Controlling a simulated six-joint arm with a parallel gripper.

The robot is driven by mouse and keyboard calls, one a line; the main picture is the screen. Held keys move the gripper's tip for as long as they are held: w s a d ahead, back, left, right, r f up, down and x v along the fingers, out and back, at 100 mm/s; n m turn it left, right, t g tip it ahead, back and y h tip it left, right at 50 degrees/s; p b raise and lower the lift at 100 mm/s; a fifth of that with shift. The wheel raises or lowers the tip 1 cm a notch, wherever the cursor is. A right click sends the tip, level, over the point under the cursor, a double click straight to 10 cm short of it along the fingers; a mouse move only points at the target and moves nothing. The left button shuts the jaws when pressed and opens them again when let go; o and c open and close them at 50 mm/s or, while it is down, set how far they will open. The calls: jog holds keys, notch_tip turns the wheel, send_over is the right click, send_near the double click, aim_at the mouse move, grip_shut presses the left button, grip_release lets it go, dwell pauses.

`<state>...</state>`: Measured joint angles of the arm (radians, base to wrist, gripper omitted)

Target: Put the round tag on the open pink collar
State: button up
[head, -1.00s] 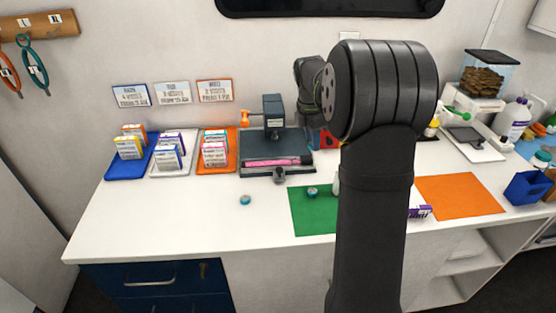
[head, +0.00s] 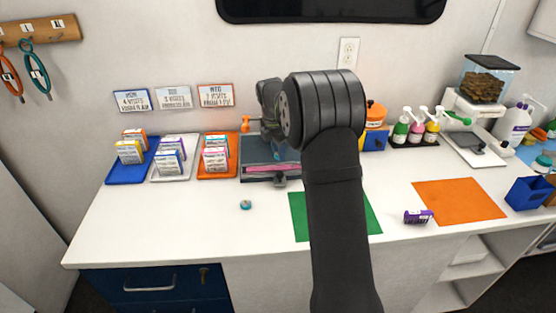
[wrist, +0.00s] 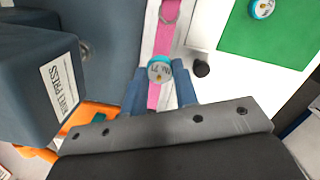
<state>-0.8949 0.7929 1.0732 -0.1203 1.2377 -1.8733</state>
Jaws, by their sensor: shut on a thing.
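The tag sits between the fingertips, over the open pink collar (wrist: 166,33), which runs lengthwise on the press bed. I cannot tell whether the tag touches the collar. Part of the collar also shows in the head view (head: 260,169), where my arm hides the rest. The fingertips are mostly hidden there.
The rivet press (wrist: 62,85) stands close to the left of my fingers. A second teal tag (wrist: 262,8) lies on the green mat (wrist: 285,35). Another small teal round piece (head: 246,204) lies on the bare white counter.

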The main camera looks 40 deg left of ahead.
aim_at(277, 154)
jog(key=shift+f, duration=2.05)
jog(key=o, duration=0.9)
jog(key=shift+f, duration=0.1)
jog(key=shift+o, duration=0.2)
notch_tip(277, 154, up, 12)
jog(key=s, duration=0.1)
jog(key=shift+s+a, duration=0.2)
jog(key=shift+a, duration=0.1)
